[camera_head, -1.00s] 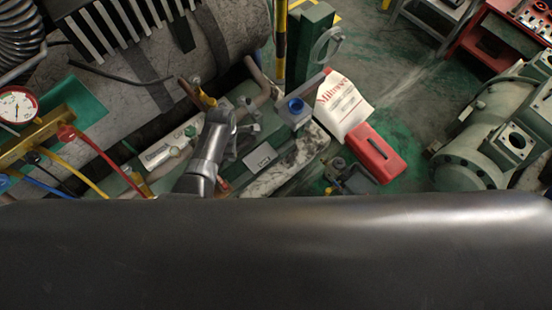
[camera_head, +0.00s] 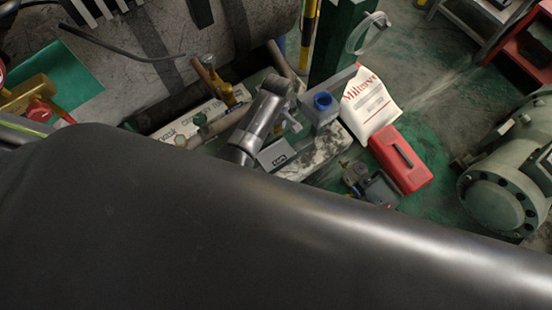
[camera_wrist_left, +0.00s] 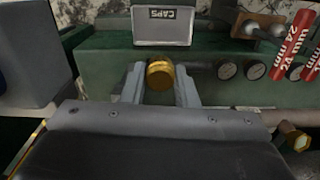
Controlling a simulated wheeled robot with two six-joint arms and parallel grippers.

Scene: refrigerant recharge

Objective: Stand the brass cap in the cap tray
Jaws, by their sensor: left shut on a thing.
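The brass cap (camera_wrist_left: 160,75) is a short gold cylinder held between the two grey fingers of my left gripper (camera_wrist_left: 160,84) in the left wrist view. The gripper is shut on it. The cap tray (camera_wrist_left: 162,26) is a grey box labelled CAPS, just beyond the fingertips, with a gap in the picture between it and the cap. In the head view the tray (camera_head: 277,156) lies beside my left gripper (camera_head: 291,122), and I cannot make out the cap there. My right gripper is not in view.
A blue-topped grey box (camera_head: 322,108) stands right of the tray. A white bag (camera_head: 370,103) and a red case (camera_head: 401,160) are farther right. Brass valve pipework (camera_head: 226,92) is at left.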

